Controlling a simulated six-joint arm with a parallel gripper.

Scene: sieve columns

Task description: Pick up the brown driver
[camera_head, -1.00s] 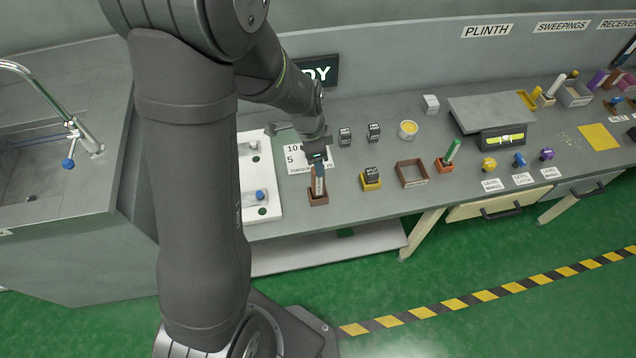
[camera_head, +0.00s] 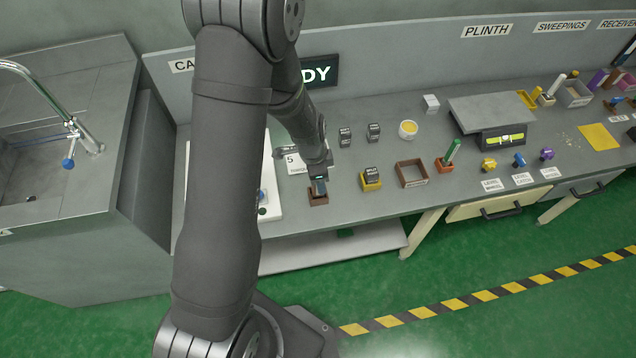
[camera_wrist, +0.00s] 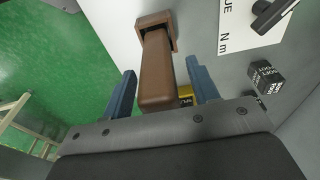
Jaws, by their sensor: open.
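The brown driver (camera_wrist: 156,75) stands in a small brown holder (camera_wrist: 172,24), with its thick rounded handle toward the wrist camera. In the head view the same brown holder (camera_head: 317,197) sits near the bench's front edge, and the driver is mostly hidden behind my gripper. My gripper (camera_head: 320,187) is over the holder. In the wrist view its two blue fingers (camera_wrist: 160,95) are apart, one on each side of the handle, with gaps visible at both sides.
A yellow holder with a black block (camera_head: 371,180) stands just right, and an empty brown tray (camera_head: 411,174) beyond it. An orange holder with a green driver (camera_head: 449,155) is farther right. Dark blocks (camera_head: 345,137) stand behind. A white board (camera_head: 268,205) lies left.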

